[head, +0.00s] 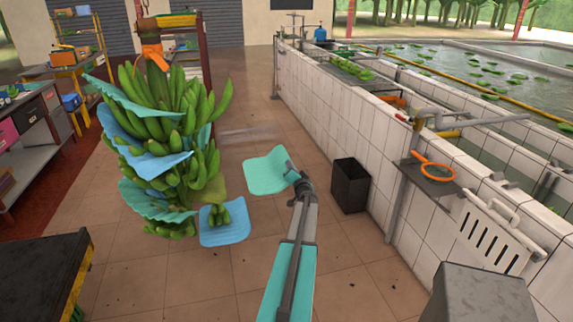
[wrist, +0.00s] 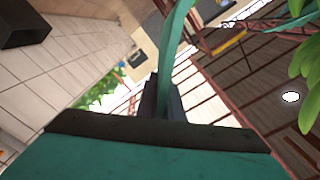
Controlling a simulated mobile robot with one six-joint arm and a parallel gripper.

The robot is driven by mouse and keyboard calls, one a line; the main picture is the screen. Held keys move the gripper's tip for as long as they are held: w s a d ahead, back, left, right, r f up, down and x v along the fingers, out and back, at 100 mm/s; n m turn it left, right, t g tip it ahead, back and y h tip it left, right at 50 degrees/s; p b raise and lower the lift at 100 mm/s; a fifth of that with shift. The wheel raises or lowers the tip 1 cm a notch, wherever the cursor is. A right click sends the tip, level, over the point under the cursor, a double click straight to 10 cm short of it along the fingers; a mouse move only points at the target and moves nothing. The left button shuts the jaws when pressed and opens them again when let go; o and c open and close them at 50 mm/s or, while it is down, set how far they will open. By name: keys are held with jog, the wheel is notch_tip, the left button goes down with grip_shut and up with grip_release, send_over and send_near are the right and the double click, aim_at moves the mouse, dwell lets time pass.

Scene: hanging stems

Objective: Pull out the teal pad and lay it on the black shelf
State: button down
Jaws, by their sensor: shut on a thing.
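The teal pad (head: 268,172) is in the air to the right of the banana bunch (head: 165,150), with a visible gap between them. My gripper (head: 296,180) is shut on the pad's right edge. In the wrist view the pad (wrist: 180,50) shows nearly edge-on as a curved strip rising from between the fingers (wrist: 163,103). A small dark shelf (head: 428,183) juts from the white tiled wall at right, with an orange ring (head: 433,165) on it. A black-topped table (head: 40,275) stands at lower left; I cannot tell which is the black shelf.
Blue pads remain among the hanging bananas, one (head: 223,232) at the bottom. A black bin (head: 350,185) stands against the tiled wall (head: 340,115), right of my gripper. A white slatted rack (head: 490,245) hangs on the wall. The tiled floor left of my arm is open.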

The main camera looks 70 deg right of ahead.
jog(key=s+d+p, duration=0.6)
jog(key=s+p, duration=0.1)
jog(key=s, duration=0.1)
jog(key=shift+s, duration=0.35)
dwell(0.5)
jog(key=shift+s, duration=0.1)
dwell(0.5)
